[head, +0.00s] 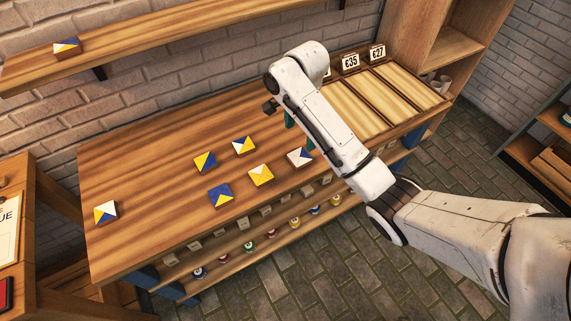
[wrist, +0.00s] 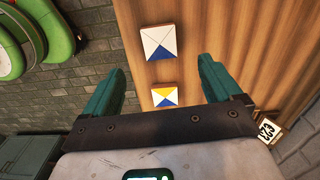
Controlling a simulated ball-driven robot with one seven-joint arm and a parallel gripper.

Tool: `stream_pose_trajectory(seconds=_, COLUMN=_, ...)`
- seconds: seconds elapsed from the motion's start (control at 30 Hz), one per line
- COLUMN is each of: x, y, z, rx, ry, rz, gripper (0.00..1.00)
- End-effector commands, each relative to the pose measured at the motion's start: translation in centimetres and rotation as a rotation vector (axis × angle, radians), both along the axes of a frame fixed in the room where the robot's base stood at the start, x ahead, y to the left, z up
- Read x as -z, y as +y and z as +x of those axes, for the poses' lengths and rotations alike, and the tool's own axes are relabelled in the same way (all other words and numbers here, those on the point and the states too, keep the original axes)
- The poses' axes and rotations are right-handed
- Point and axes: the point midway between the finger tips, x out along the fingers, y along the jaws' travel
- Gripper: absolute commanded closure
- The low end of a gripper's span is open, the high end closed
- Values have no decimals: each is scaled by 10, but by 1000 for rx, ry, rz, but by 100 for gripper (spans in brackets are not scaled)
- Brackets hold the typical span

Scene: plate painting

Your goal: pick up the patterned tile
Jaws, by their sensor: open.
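Several square tiles with triangle patterns lie apart on the wooden table (head: 150,165). They include a mostly white tile (head: 299,156), a white, yellow and blue tile (head: 244,145), a yellow and blue tile (head: 205,162), a mostly yellow tile (head: 261,175), a blue and yellow tile (head: 221,195) and one at the far left (head: 106,211). My gripper (wrist: 162,66) is open and empty above the table. In the wrist view, a white and blue tile (wrist: 161,42) shows beyond its fingertips and a white, yellow and blue tile (wrist: 164,96) between its teal fingers.
Another tile (head: 67,45) sits on the wall shelf (head: 190,32). Sectioned wooden trays (head: 380,97) with price cards (head: 350,62) stand at the table's right end. Small coloured pots (head: 247,246) line a shelf below. The table's left part is mostly clear.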

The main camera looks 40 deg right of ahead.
Motion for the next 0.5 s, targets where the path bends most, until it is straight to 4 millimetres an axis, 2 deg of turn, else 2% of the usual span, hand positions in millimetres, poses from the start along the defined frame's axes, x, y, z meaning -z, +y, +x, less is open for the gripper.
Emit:
stream_pose_trajectory(seconds=0.03, x=-3, y=-7, z=0, rx=27, ry=8, rz=-8, gripper=8)
stream_pose_trajectory(seconds=0.17, x=1, y=-11, z=0, rx=52, ry=15, rz=-12, gripper=8)
stream_pose_trajectory(seconds=0.5, x=40, y=-10, z=0, rx=49, ry=13, rz=-10, gripper=8)
